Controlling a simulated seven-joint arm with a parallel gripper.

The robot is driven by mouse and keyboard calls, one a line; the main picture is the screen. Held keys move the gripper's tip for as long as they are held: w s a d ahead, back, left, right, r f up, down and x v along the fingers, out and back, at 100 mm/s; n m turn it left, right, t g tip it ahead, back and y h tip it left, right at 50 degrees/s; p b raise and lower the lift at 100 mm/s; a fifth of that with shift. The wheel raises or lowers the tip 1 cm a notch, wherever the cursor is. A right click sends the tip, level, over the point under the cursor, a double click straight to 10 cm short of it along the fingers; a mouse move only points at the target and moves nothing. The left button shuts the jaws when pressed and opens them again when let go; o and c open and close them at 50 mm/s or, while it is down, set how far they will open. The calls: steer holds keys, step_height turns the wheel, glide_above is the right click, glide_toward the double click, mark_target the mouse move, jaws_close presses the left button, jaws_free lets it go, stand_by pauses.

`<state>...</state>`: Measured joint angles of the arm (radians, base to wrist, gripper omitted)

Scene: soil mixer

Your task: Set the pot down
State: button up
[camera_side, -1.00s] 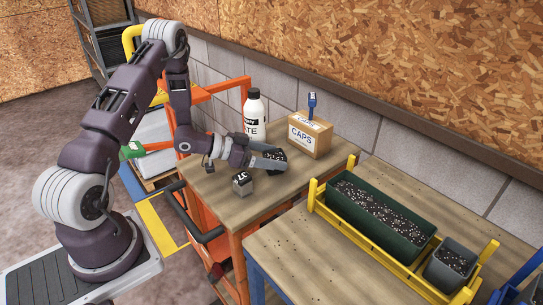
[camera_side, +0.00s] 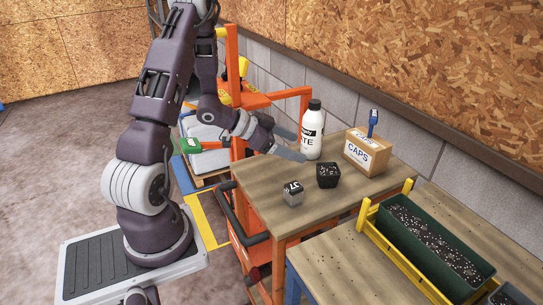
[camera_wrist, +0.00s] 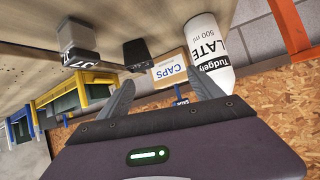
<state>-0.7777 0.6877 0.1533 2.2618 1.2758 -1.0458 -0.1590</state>
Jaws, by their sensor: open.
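The small black pot (camera_side: 328,175), filled with dark speckled soil, stands upright on the wooden table top. It also shows in the wrist view (camera_wrist: 136,54), where the scene appears upside down. My gripper (camera_side: 300,148) is open and empty, to the left of the pot and behind it, apart from it. In the wrist view my two fingers (camera_wrist: 161,84) are spread with nothing between them.
A white bottle (camera_side: 312,130) stands behind the black pot, close to my fingers. A cardboard CAPS box (camera_side: 367,153) with a blue tool stands to the right. A yellow rack with a green soil planter (camera_side: 432,243) is front right. Bare table lies around the pots.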

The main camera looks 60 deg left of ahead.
steer(key=s+d+r+n+g+y, duration=0.25)
steer(key=r+y, duration=0.45)
steer(key=r, duration=0.7)
steer(key=s+d+r+n+g+h, duration=0.1)
steer(key=s+d+r+g+h, duration=0.1)
steer(key=s+d, duration=1.4)
steer(key=s+g+h, duration=0.1)
steer(key=s+h, duration=0.1)
steer(key=s, duration=0.2)
steer(key=shift+d, duration=0.4)
